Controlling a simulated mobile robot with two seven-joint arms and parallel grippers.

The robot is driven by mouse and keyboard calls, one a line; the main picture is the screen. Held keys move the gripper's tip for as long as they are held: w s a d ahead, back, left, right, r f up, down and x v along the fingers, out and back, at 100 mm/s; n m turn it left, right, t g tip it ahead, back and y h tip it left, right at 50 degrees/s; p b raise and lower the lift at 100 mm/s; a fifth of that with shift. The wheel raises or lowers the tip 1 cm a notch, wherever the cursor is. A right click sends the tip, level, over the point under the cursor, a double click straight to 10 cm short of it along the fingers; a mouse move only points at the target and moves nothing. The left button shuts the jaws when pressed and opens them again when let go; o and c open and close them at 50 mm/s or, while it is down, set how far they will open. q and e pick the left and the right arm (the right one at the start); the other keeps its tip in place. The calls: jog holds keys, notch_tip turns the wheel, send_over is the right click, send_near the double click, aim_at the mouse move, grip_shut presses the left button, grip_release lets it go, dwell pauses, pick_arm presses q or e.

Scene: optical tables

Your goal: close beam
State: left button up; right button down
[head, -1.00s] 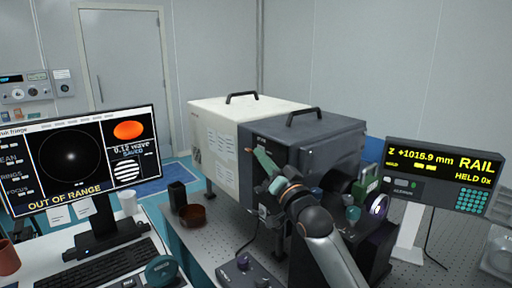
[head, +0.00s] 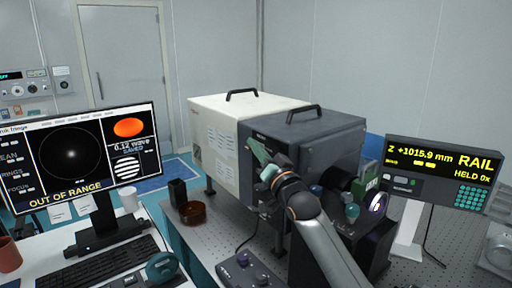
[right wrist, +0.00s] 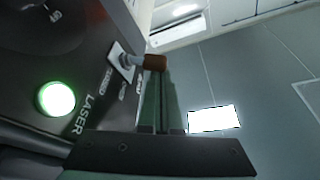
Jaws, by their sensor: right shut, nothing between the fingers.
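In the right wrist view a small lever with a brown tip (right wrist: 154,62) sticks out from a pale plate on a dark panel marked LASER. The small lettering beside it is too blurred to read surely. A round green lamp (right wrist: 56,98) glows on the same panel. My right gripper (right wrist: 160,78) is shut and empty, its green fingertips just beside the brown tip; I cannot tell if they touch. In the head view my right gripper (head: 258,152) is in front of the dark grey housing (head: 325,132), hiding part of its face. My left gripper is not in view.
A white housing (head: 215,120) adjoins the dark one. A monitor (head: 80,155) at left reads OUT OF RANGE. A rail display (head: 445,170) at right reads +1015.9 mm. A brown dish (head: 193,212) and a dark control box (head: 250,275) sit on the table nearby.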

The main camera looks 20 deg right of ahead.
jog(key=shift+a+f+n, duration=0.1)
jog(key=shift+f+n, duration=0.05)
jog(key=shift+n, duration=0.55)
jog(key=shift+s+a+f+n+y+p, duration=0.1)
jog(key=shift+a+f+n+y+p, duration=0.15)
jog(key=shift+f+n+y, duration=0.3)
jog(key=shift+s+a+f+n+y+p, duration=0.1)
jog(key=shift+a+f+n+y, duration=0.2)
jog(key=shift+n, duration=0.35)
jog(key=shift+d, duration=0.15)
jog(key=b+v, duration=0.2)
jog(key=v, duration=1)
jog(key=shift+s, duration=0.25)
jog(key=shift+f, duration=0.1)
